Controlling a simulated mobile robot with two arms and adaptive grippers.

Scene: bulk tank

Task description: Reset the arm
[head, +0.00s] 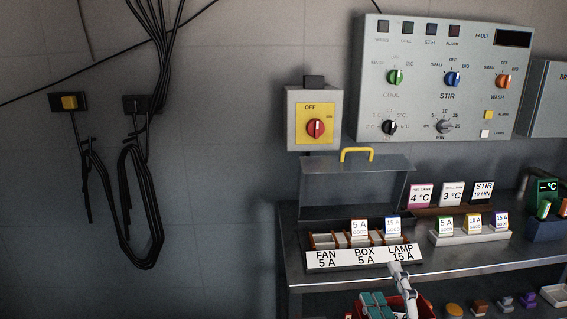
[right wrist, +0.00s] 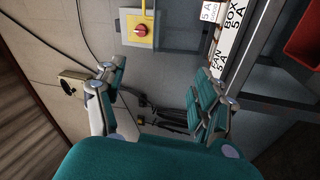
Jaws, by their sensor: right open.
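My right gripper (head: 388,292) shows at the bottom edge of the head view, in front of the metal bench and partly cut off by the frame. In the right wrist view its two teal-padded fingers (right wrist: 158,84) stand wide apart. Nothing is between them; only the wall and cables show behind the gap. My left gripper is in neither view.
A bench (head: 294,256) carries a fuse box (head: 364,258) with a raised clear cover and small label cards. A red bin (head: 424,309) is below. A red rotary switch (head: 316,128) and control panel (head: 440,75) are on the wall. Cables (head: 150,215) hang left.

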